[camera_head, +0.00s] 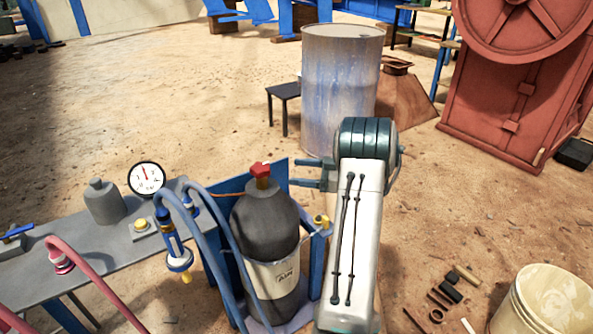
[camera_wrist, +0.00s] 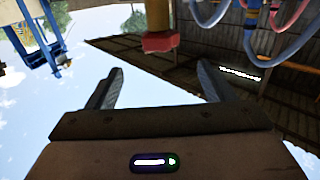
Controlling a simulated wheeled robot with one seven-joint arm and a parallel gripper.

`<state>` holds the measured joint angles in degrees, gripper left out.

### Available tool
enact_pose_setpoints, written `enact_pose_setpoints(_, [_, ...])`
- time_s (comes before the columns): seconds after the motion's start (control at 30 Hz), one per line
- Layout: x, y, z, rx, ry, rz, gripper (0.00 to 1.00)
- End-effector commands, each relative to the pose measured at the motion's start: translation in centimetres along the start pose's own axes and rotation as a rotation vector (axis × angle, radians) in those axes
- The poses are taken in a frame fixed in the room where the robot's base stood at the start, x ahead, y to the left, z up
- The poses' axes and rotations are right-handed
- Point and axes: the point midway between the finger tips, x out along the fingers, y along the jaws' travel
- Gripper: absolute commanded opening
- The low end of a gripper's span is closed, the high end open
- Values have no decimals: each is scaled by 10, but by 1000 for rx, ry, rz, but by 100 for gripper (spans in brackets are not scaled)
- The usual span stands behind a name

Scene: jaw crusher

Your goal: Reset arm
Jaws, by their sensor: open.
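My gripper (camera_head: 312,174) is at the end of my white arm, right of the black gas cylinder (camera_head: 266,222) in the head view. Its fingers point left toward the cylinder's red valve knob (camera_head: 261,170) and look apart from it. In the wrist view my gripper (camera_wrist: 160,80) has its two fingers spread wide with nothing between them. The red knob (camera_wrist: 160,42) shows beyond the fingertips, hanging from above in this turned picture. My arm hides part of the ground behind it.
A grey bench (camera_head: 28,282) with a gauge (camera_head: 147,179) and hoses is at left. A blue-white barrel (camera_head: 340,85) and dark stool (camera_head: 283,91) stand behind. A red crusher (camera_head: 500,120) is at right. A cream bucket (camera_head: 545,305) and loose parts lie at lower right.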

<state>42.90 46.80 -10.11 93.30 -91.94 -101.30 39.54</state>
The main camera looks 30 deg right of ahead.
Motion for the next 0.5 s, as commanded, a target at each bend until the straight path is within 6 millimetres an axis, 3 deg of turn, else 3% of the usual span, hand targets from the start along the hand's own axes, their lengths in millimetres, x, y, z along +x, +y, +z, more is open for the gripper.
enact_pose_setpoints(0.37, [0,0,0,0,0,1,75])
enact_pose_setpoints(0.5, [9,4,-13,-25,-11,30,75])
